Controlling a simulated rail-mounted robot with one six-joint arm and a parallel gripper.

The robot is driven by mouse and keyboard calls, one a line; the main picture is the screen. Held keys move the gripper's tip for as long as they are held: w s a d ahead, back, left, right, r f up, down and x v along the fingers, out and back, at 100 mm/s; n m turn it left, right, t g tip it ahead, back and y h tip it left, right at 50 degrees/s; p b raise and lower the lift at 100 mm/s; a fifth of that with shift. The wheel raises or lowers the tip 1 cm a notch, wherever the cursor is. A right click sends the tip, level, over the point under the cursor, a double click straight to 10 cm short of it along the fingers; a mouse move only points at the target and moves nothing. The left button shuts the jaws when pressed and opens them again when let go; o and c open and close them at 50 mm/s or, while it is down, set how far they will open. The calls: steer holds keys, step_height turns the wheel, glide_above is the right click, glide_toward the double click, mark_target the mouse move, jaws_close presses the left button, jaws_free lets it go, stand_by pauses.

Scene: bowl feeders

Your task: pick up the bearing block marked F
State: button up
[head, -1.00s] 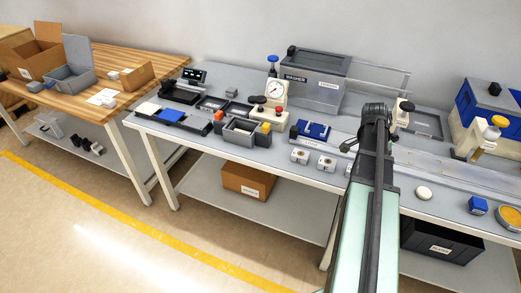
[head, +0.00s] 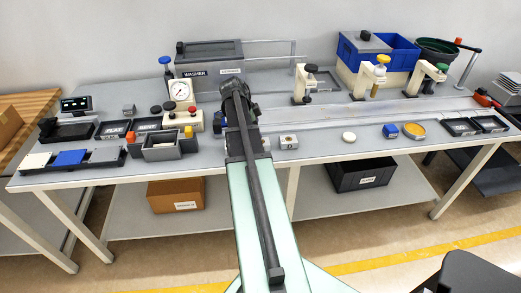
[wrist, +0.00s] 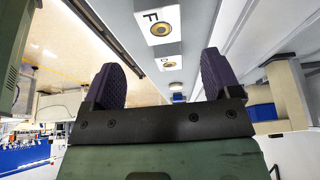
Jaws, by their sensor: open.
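The bearing block marked F (wrist: 160,22) shows at the top of the wrist view, a white block with a brass-coloured ring and dark centre. A second block (wrist: 170,63), its letter hard to read, and a third block (wrist: 178,97) follow in a row behind it. My gripper (wrist: 161,76) is open and empty, its two dark fingers apart, with the blocks visible beyond them. In the head view one bearing block (head: 288,142) sits right of my arm, its letter unreadable. My arm hides part of the row and the fingers there.
A grey bin (head: 162,147) and dial gauge stand (head: 181,95) are left of my arm. A white puck (head: 349,137), a blue block (head: 390,130) and an orange-topped disc (head: 414,131) lie to the right. Presses (head: 369,76) line the back. Clear tabletop surrounds the puck.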

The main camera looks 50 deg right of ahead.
steer(key=b+x, duration=0.1)
steer(key=x, duration=0.1)
steer(key=shift+f, duration=0.45)
steer(key=b+x, duration=0.4)
steer(key=shift+w+a+f+b, duration=0.1)
steer(key=shift+w+f+b, duration=0.2)
steer(key=shift+f, duration=0.15)
steer(key=shift+s+f, duration=0.15)
steer(key=shift+f, duration=0.1)
steer(key=shift+r, duration=0.25)
steer(key=c, duration=1.1)
steer(key=shift+c, duration=0.2)
step_height(320, 180, up, 20)
steer(key=p, duration=2)
steer(key=shift+r, duration=0.15)
